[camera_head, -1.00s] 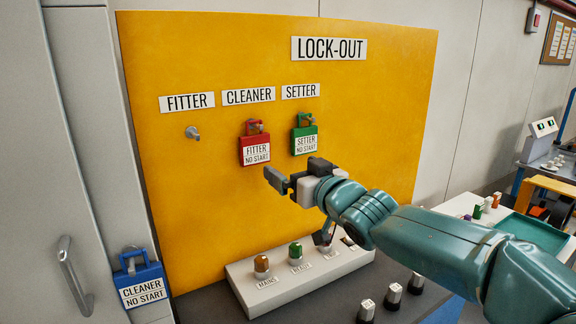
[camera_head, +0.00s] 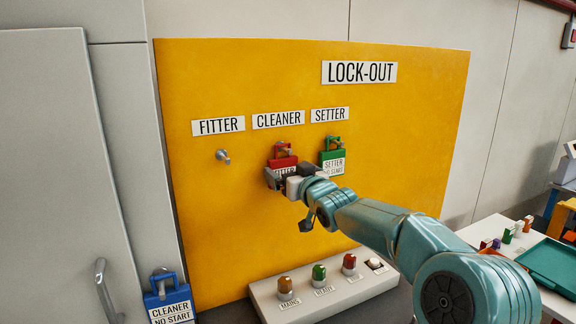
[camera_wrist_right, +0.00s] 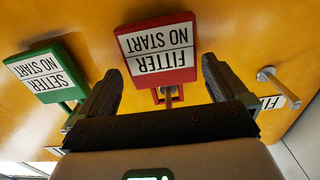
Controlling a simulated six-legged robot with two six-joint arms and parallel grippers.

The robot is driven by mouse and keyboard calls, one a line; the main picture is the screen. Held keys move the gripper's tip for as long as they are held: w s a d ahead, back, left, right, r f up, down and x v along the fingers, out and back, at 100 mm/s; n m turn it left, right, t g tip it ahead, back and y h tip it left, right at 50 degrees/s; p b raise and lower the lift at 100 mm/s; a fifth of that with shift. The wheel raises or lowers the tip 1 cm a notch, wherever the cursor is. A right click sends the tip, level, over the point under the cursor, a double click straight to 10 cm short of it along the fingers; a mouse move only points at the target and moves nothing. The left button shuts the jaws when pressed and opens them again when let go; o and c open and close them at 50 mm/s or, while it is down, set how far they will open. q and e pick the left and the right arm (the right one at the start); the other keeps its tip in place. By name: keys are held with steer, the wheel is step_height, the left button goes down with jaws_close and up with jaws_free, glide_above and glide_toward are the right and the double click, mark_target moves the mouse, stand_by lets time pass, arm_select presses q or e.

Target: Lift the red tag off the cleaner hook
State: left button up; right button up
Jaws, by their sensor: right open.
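The red tag (camera_head: 283,162), lettered FITTER NO START, hangs on the hook under the CLEANER label (camera_head: 278,119). In the head view my right gripper (camera_head: 282,178) is in front of its lower part and hides some of its lettering. In the right wrist view the red tag (camera_wrist_right: 158,50) appears upside down, between and beyond the two open fingers of my right gripper (camera_wrist_right: 160,90). I cannot tell whether either finger touches it. The empty hook (camera_head: 223,157) under the FITTER label (camera_head: 218,125) also shows in the wrist view (camera_wrist_right: 268,76). My left gripper is not in view.
A green SETTER tag (camera_head: 333,161) hangs close to the right of the red one. A blue CLEANER tag (camera_head: 170,302) hangs at the lower left, off the yellow board (camera_head: 400,150). A button box (camera_head: 325,292) stands below the board.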

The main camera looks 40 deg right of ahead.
steer(key=shift+w, duration=0.6)
steer(key=shift+s, duration=0.1)
steer(key=shift+d, duration=0.1)
steer(key=shift+c, duration=0.3)
steer(key=c, duration=0.8)
steer(key=shift+o, duration=1)
steer(key=c, duration=0.6)
steer(key=shift+o, duration=0.2)
steer(key=shift+r+p, duration=0.6)
steer(key=shift+r, duration=0.05)
